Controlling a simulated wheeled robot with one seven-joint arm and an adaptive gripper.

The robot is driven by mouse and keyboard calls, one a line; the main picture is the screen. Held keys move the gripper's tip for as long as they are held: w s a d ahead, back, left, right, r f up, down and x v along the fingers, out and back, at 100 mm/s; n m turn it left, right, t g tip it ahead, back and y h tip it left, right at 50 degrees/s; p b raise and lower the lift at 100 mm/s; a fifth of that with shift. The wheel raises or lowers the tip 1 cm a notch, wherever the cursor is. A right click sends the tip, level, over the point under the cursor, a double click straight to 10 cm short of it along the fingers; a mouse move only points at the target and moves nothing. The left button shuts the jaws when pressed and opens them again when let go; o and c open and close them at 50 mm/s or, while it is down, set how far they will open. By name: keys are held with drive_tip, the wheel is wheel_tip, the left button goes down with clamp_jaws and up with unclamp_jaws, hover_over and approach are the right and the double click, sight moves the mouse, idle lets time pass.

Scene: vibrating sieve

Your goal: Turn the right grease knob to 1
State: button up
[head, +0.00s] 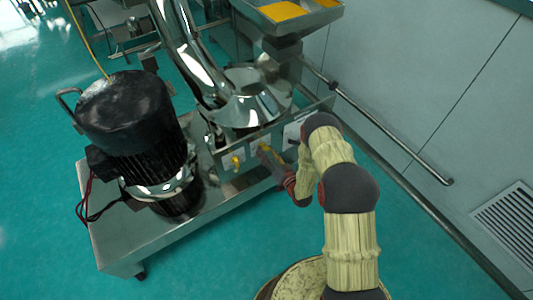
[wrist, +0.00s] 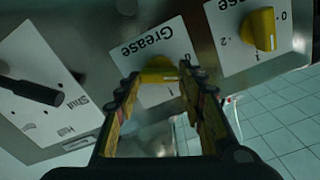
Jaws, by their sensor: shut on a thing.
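The right grease knob (wrist: 158,77) is yellow and sits on a white plate marked "Grease", which appears upside down in the wrist view. My gripper (wrist: 157,74) is closed around this knob, one finger on each side. The fingers partly cover the dial; a "1" shows just below the knob, but which mark the knob points to cannot be told. In the head view my gripper (head: 267,154) reaches the machine's front panel from the right, and the knob is mostly hidden. The other grease knob (wrist: 263,29) is free, on its own plate; it also shows in the head view (head: 236,160).
A black lever (wrist: 31,91) on a plate with "Shut" and "Half" is beside the held knob. A black motor (head: 128,112) stands on the machine's metal base (head: 125,246). A wall rail (head: 395,140) runs at the right. The green floor at left is clear.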

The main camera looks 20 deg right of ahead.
drive_tip(key=m+b, duration=0.1)
drive_tip(key=m, duration=0.5)
drive_tip(key=shift+d, duration=0.15)
drive_tip(key=m, duration=0.7)
drive_tip(key=shift+w+f+b, duration=0.1)
drive_tip(key=shift+f+b, duration=0.05)
drive_tip(key=shift+b, duration=0.15)
drive_tip(key=o, duration=1.2)
drive_tip(key=v, duration=1.2)
